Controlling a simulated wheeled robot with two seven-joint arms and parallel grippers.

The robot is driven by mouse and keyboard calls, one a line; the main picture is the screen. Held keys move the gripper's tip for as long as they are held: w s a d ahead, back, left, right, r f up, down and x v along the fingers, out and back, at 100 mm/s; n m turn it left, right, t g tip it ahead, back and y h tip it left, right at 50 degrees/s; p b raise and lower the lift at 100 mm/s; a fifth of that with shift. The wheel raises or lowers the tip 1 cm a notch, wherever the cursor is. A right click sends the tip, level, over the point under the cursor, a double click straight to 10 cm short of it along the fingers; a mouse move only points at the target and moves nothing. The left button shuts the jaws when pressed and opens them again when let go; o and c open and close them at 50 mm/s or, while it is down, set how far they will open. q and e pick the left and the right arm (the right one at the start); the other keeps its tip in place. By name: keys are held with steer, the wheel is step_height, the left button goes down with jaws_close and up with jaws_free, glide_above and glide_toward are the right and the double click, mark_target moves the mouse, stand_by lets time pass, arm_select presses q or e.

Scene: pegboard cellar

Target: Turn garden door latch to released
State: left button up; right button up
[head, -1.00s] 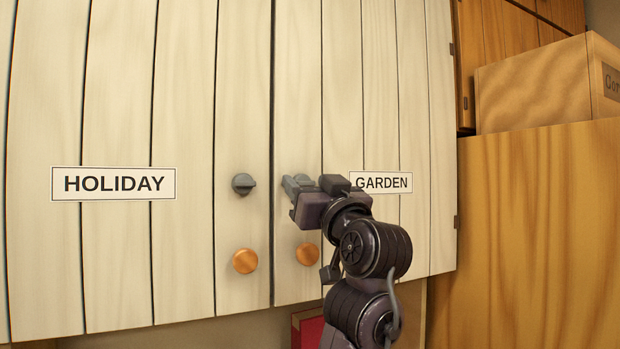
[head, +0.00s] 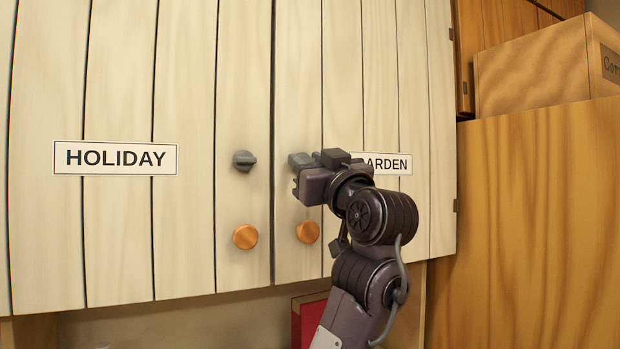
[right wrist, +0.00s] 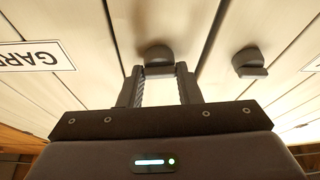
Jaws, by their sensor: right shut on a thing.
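The garden door (head: 395,80) is a pale planked panel with a GARDEN label (head: 392,164), its first letter hidden behind my arm. Its grey latch (right wrist: 158,56) shows in the right wrist view between the fingertips of my right gripper (right wrist: 158,72). My right gripper (head: 299,168) is shut on this latch, at the door's left edge. In the head view the gripper mostly hides the latch, so its exact turn is hard to tell there. The garden door looks flush with its neighbour. My left gripper is out of view.
The holiday door (head: 115,230), left of the seam, carries a similar grey latch (head: 244,161) and an orange knob (head: 245,237). Another orange knob (head: 307,232) sits below my right gripper. A cardboard box (head: 535,75) stands on a wooden cabinet (head: 540,220) at right. A red object (head: 308,318) is below the doors.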

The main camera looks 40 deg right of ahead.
steer(key=shift+d+r+n+g+y+b, duration=0.1)
steer(key=shift+n+g+y+b, duration=0.85)
steer(key=shift+n+b, duration=2.25)
steer(key=shift+f+n+g+y+b, duration=0.1)
steer(key=shift+n+g+y+b, duration=0.15)
steer(key=shift+n+y+b, duration=2.1)
steer(key=shift+d+r+n+g+y+b, duration=0.1)
steer(key=shift+n+g+y+b, duration=0.4)
steer(key=shift+n+b, duration=3.55)
steer(key=shift+n+p, duration=0.55)
steer(key=shift+n, duration=0.15)
steer(key=o, duration=1)
steer(key=s+b, duration=0.1)
steer(key=s, duration=0.1)
steer(key=s+b, duration=0.1)
steer(key=s, duration=0.2)
steer(key=s+b, duration=0.1)
steer(key=s, duration=0.1)
steer(key=shift+s+d, duration=0.3)
steer(key=shift+s, duration=0.05)
